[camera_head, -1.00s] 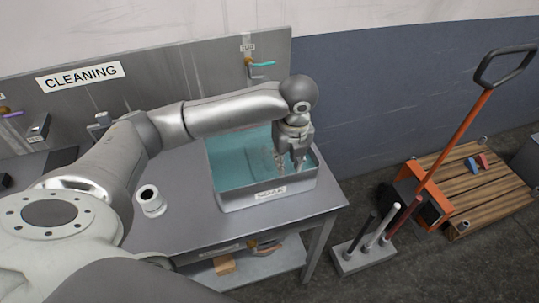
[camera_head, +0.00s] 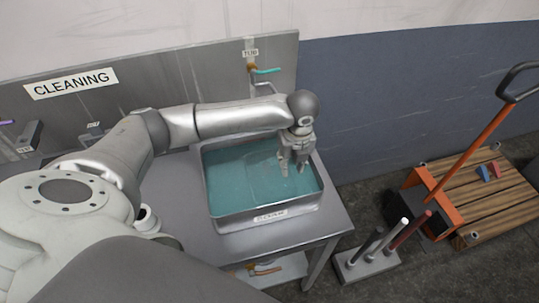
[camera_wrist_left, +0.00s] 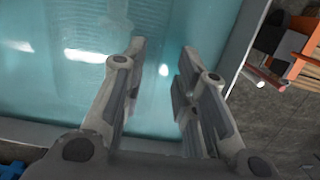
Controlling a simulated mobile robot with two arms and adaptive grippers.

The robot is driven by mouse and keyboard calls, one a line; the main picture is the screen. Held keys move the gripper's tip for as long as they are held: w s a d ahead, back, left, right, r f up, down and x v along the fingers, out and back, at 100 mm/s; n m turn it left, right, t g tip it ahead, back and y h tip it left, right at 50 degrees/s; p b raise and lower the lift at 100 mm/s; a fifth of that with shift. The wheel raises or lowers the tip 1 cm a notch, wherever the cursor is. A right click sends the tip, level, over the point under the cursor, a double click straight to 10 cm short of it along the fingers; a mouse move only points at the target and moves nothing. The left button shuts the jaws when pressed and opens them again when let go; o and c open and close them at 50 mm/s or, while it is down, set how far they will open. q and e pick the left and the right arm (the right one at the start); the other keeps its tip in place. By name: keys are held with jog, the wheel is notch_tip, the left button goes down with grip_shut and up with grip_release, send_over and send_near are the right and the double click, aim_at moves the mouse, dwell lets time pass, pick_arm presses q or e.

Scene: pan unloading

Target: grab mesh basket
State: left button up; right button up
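My left gripper (camera_head: 293,170) hangs pointing down over the right part of a metal pan (camera_head: 268,217) filled with teal liquid (camera_head: 235,185). In the left wrist view the left gripper (camera_wrist_left: 163,50) is open, with only liquid showing between its fingers. I cannot make out a mesh basket clearly. A faint pale outline shows in the liquid just left of the gripper, and I cannot tell what it is. Whether the fingertips touch the liquid is hard to tell. My right gripper is not in view.
The pan stands on a grey metal table (camera_head: 185,205) under a tap (camera_head: 262,71) and a CLEANING sign (camera_head: 70,83). A white cylinder (camera_head: 147,219) is partly hidden by my arm. A rack with upright rods (camera_head: 368,264) and a wooden pallet cart (camera_head: 500,205) stand right of the table.

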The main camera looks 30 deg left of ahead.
pick_arm(q)
jog(key=f, duration=0.1)
jog(key=f+p, duration=0.1)
jog(key=f, duration=0.1)
jog(key=f+p, duration=0.1)
jog(key=shift+w+a+f, duration=0.2)
jog(key=shift+w+a, duration=0.2)
jog(key=shift+f, duration=0.35)
jog(key=shift+c, duration=0.3)
jog(key=c, duration=0.5)
grip_shut()
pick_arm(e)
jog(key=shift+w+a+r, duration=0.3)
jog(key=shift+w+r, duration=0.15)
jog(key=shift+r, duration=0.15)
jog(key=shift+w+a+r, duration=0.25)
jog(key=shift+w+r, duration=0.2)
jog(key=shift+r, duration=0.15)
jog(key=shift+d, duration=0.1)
